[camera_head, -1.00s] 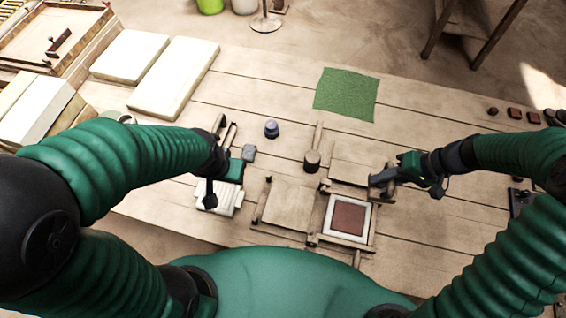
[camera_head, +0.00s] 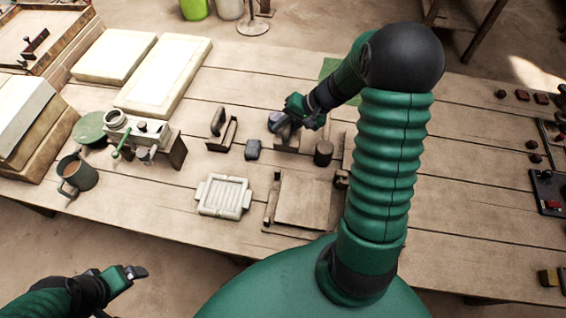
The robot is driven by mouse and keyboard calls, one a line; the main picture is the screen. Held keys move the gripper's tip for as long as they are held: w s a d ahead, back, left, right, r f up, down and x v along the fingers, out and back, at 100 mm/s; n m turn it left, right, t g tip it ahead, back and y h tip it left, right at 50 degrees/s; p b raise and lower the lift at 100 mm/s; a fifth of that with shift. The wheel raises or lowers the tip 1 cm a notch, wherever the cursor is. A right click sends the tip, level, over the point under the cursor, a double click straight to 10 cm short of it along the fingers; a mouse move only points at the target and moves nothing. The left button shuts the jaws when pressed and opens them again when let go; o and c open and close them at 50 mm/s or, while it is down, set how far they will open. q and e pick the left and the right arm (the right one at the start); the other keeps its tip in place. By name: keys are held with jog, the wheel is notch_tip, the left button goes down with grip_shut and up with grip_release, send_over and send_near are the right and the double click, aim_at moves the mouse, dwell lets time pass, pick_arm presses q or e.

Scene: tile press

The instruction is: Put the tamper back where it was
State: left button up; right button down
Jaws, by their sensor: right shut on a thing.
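My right gripper (camera_head: 286,123) reaches across the table from the right, pointing left. It is shut on what looks like the tamper, a brown wooden block (camera_head: 288,142) showing below the fingers. The gripper covers most of its top. I cannot tell whether it touches the table. A purple-grey jar (camera_head: 277,121) is at the fingertips, partly covered. A dark cylinder (camera_head: 323,153) stands just right of the block. My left gripper (camera_head: 136,273) is low at the left, off the table's front edge; its jaw gap does not show clearly.
A mug (camera_head: 78,175) stands near the left edge.

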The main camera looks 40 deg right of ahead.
notch_tip(320, 180, down, 9)
jog(key=shift+f+b, duration=0.1)
jog(key=shift+b, duration=0.55)
jog(key=shift+f, duration=0.15)
jog(key=shift+s+d+f, duration=0.1)
jog(key=c, duration=1.3)
grip_release()
jog(key=shift+s, duration=0.1)
